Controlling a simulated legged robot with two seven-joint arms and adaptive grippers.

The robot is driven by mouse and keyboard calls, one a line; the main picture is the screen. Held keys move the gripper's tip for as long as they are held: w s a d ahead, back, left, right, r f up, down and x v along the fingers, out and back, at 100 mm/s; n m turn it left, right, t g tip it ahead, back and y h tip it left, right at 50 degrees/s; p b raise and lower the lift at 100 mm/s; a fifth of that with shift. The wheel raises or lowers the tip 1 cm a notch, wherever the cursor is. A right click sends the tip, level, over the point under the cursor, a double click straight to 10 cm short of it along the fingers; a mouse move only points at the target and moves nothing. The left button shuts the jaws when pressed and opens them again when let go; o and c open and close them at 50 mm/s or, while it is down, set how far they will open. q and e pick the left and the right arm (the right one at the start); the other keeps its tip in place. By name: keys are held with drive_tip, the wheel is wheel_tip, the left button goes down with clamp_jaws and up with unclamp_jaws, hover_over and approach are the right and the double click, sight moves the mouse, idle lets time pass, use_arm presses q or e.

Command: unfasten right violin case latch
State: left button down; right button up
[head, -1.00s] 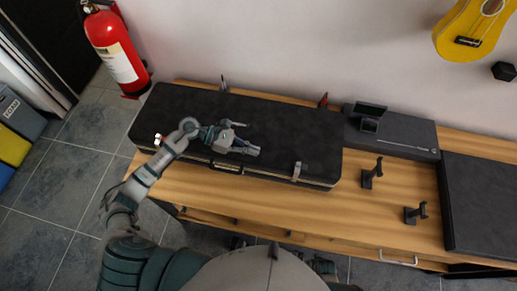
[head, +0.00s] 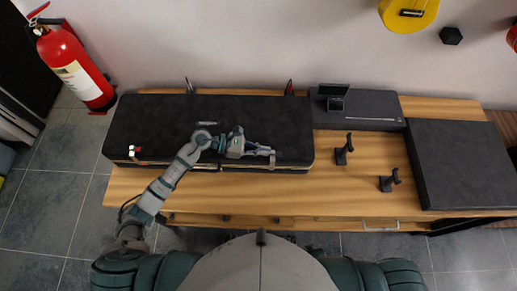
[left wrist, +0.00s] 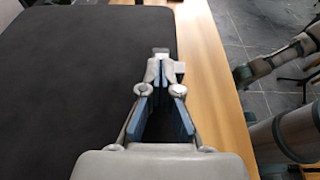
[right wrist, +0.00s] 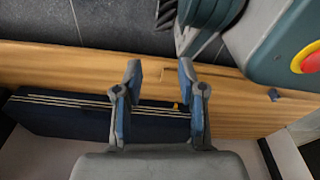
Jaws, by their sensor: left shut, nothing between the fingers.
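The long black violin case (head: 240,112) lies closed on the wooden bench. Its right latch (head: 272,162), a small pale metal piece, is on the front edge near the right end. My left gripper (head: 269,152) is shut and empty, with its fingertips right at this latch; whether they touch cannot be told. In the left wrist view, the shut fingertips (left wrist: 161,58) are at the case's front edge, beside a small pale metal piece. My right gripper (right wrist: 160,68) is open and empty in the right wrist view; it is not seen in the head view.
The wooden bench (head: 330,190) has two small black stands (head: 344,150) (head: 389,180) right of the case. A slim dark case (head: 375,105) and a large black case (head: 465,165) lie further right. A red fire extinguisher (head: 75,65) stands left of the bench.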

use_arm(q)
drive_tip(key=shift+d, duration=0.35)
drive_tip(key=shift+d+b, duration=0.4)
drive_tip(key=shift+d, duration=0.3)
drive_tip(key=shift+a, duration=0.2)
use_arm(e)
drive_tip(key=shift+w+a+r, duration=0.4)
drive_tip(key=shift+w+r, duration=0.25)
drive_tip(key=shift+w, duration=0.1)
use_arm(q)
drive_tip(key=shift+a+r, duration=0.1)
drive_tip(key=shift+a, duration=0.2)
drive_tip(key=v, duration=1.1)
drive_tip(key=shift+a, duration=0.35)
use_arm(e)
drive_tip(key=shift+d, duration=0.1)
use_arm(q)
drive_tip(key=shift+d, duration=0.25)
use_arm(e)
drive_tip(key=shift+d+f, duration=0.1)
